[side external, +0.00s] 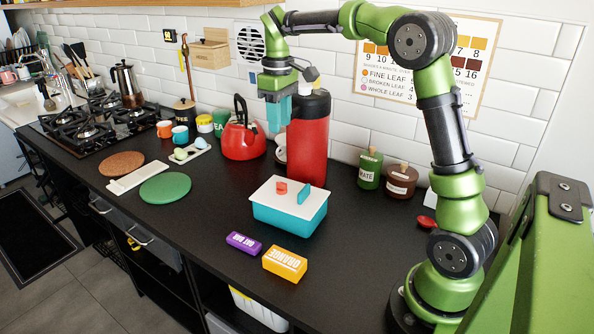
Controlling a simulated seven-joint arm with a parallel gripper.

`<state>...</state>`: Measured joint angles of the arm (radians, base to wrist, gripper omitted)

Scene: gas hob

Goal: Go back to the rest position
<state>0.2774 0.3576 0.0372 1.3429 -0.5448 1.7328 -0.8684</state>
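My arm is green and black and arches over the right part of the counter. My gripper (278,112) hangs high above the counter, pointing down, with light blue fingers. It is between the red kettle (242,138) and the red canister (308,145) in the picture. The fingers appear close together, but I cannot tell from this view whether there is a gap. I see nothing hanging below them.
A blue box (290,215) with a white lid stands mid-counter. An orange box (285,263) and a purple bar (243,242) lie in front. Green (165,188) and brown (121,164) round mats lie left. A gas hob (90,127) is farther left. The front right counter is clear.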

